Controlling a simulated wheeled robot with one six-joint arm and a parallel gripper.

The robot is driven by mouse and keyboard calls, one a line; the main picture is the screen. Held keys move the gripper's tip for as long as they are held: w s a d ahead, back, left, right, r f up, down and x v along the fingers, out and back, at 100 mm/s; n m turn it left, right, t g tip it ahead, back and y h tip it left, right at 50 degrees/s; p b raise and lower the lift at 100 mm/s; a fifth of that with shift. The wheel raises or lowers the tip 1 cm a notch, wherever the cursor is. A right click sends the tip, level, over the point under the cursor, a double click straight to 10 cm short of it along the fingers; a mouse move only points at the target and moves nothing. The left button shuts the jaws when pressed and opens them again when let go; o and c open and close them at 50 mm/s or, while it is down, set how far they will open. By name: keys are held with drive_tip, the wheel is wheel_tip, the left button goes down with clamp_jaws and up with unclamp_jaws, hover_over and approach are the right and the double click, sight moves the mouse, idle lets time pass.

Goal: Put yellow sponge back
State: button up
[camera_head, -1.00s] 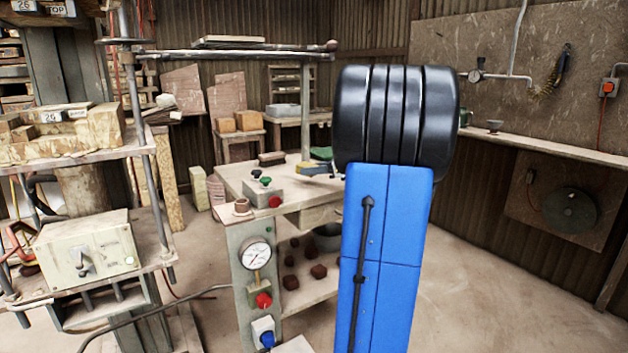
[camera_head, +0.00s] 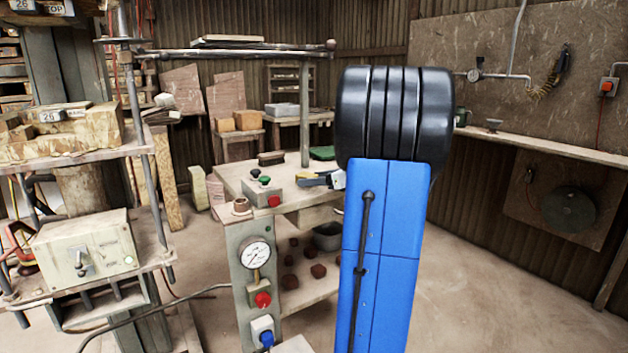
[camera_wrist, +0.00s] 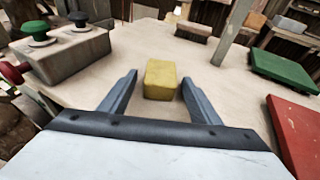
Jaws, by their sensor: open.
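In the wrist view the yellow sponge (camera_wrist: 160,79) is a small block on the pale table top (camera_wrist: 135,48). It lies ahead of and between the two fingers of my gripper (camera_wrist: 160,88). The gripper is open, and a gap shows between the sponge and each finger.
A grey control box (camera_wrist: 68,55) with green and red buttons stands at the left. A brush (camera_wrist: 192,31) lies at the back near a metal post (camera_wrist: 234,30). A green pad (camera_wrist: 284,72) and a red object (camera_wrist: 298,130) are at the right.

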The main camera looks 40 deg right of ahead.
drive_tip(key=shift+s+r, duration=0.15)
drive_tip(key=shift+r, duration=0.05)
drive_tip(key=v, duration=1.1)
drive_tip(key=shift+s, duration=0.35)
drive_tip(key=shift+d, duration=0.1)
